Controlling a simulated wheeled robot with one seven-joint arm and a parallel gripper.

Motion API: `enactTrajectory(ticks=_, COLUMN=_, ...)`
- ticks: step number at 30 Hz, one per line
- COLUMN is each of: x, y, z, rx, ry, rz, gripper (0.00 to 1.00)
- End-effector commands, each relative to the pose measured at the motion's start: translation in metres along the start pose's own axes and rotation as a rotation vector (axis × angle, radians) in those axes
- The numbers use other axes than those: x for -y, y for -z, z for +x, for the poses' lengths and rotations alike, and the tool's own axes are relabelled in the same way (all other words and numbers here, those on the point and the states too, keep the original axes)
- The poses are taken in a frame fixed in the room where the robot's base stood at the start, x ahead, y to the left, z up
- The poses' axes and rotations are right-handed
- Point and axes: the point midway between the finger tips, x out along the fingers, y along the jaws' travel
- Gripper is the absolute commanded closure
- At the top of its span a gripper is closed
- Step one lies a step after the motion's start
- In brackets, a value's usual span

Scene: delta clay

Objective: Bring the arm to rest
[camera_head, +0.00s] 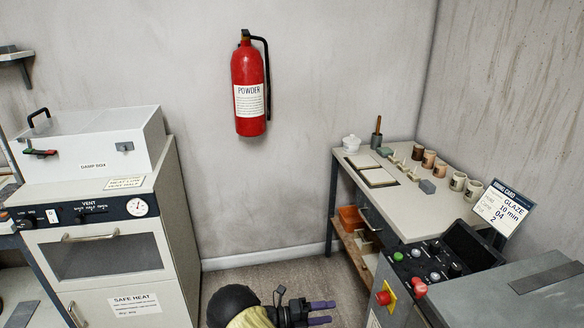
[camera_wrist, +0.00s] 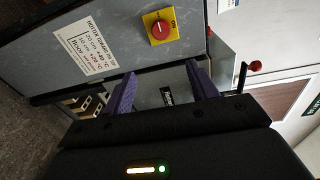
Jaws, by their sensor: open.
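My gripper (camera_head: 320,313) shows at the bottom centre of the head view, low over the floor and pointing right, toward the grey control cabinet. Its two purple fingers are apart with nothing between them. In the wrist view my gripper (camera_wrist: 160,90) is also open and empty. Beyond the fingers there is the cabinet's grey side with a paper label (camera_wrist: 87,52) and a red knob on a yellow plate (camera_wrist: 159,29). Most of my arm is out of the head view.
A control cabinet (camera_head: 459,297) with buttons stands at the right. A worktable (camera_head: 436,205) with several cups is behind it. An oven (camera_head: 172,224) with a damp box (camera_head: 95,145) on top stands left. A fire extinguisher (camera_head: 248,85) hangs on the wall. Floor (camera_head: 262,272) between is clear.

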Motion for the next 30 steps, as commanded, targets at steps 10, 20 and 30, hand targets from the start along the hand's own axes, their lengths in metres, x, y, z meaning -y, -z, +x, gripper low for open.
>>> enactTrajectory(ticks=10, x=0.043, y=0.046, z=0.033, rx=-0.388, ry=-0.315, rz=0.531, gripper=0.42)
enactTrajectory(ticks=20, x=0.088, y=0.094, z=0.032, rx=-0.871, ry=-0.477, rz=1.130, gripper=0.42)
enactTrajectory(ticks=30, x=0.143, y=0.138, z=0.018, rx=-1.430, ry=-0.450, rz=1.736, gripper=0.42)
